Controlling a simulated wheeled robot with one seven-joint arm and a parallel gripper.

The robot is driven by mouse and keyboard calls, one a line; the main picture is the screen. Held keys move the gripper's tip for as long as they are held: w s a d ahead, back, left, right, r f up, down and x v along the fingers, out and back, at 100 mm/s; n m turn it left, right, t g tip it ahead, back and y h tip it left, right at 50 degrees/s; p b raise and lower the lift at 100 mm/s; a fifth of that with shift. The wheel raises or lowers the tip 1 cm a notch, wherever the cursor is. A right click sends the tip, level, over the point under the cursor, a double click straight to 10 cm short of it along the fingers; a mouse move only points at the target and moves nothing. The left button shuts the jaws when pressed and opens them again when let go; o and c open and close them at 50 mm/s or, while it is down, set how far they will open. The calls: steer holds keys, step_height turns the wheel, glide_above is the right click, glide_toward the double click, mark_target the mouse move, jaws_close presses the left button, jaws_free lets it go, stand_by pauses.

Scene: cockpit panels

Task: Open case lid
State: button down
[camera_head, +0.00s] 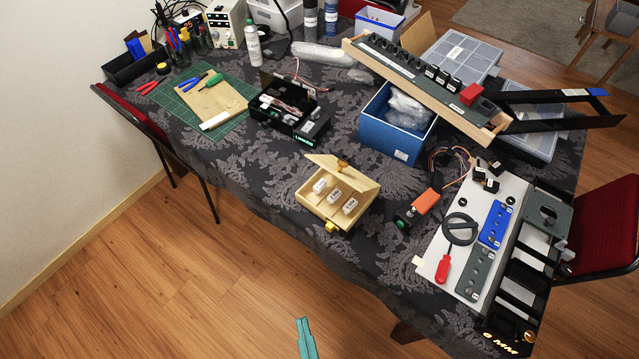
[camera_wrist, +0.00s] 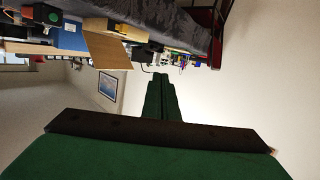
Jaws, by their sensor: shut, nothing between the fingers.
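A light wooden case (camera_head: 325,212) sits near the table's front edge in the head view. Its lid (camera_head: 345,174) is raised and tilted, and several small white-labelled items (camera_head: 335,197) show inside. A yellow piece (camera_head: 331,227) is on its front. My teal-green gripper (camera_head: 304,322) is low in the head view, over the floor, in front of the table and apart from the case. In the wrist view my gripper (camera_wrist: 160,76) has its fingers together, with nothing held. A tan wooden panel (camera_wrist: 107,50), seemingly the lid, shows at upper left there.
A black open box (camera_head: 285,122) is behind the case, with a blue bin (camera_head: 385,142) behind right. An orange-and-black device (camera_head: 425,202) is beside the case. The floor in front is clear.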

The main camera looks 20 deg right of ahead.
steer(key=w+d+r+n+t+y, duration=0.2)
steer(key=w+d+n+t, duration=0.2)
steer(key=w+n, duration=0.35)
steer(key=w+d+r+n+t+y, duration=0.2)
steer(key=w+d+n+t, duration=0.15)
steer(key=w+n, duration=0.45)
steer(key=w+d+f+n+g+y, duration=0.2)
steer(key=w+d+n+g+y, duration=0.15)
steer(key=d+n, duration=0.4)
steer(key=w+d+f+n+g+y, duration=0.2)
steer(key=w+d+n, duration=0.35)
steer(key=n, duration=0.25)
steer(key=d+x, duration=0.1)
steer(key=x, duration=0.8)
steer(key=shift+w+f, duration=0.15)
steer(key=shift+w, duration=0.1)
steer(key=shift+h, duration=0.25)
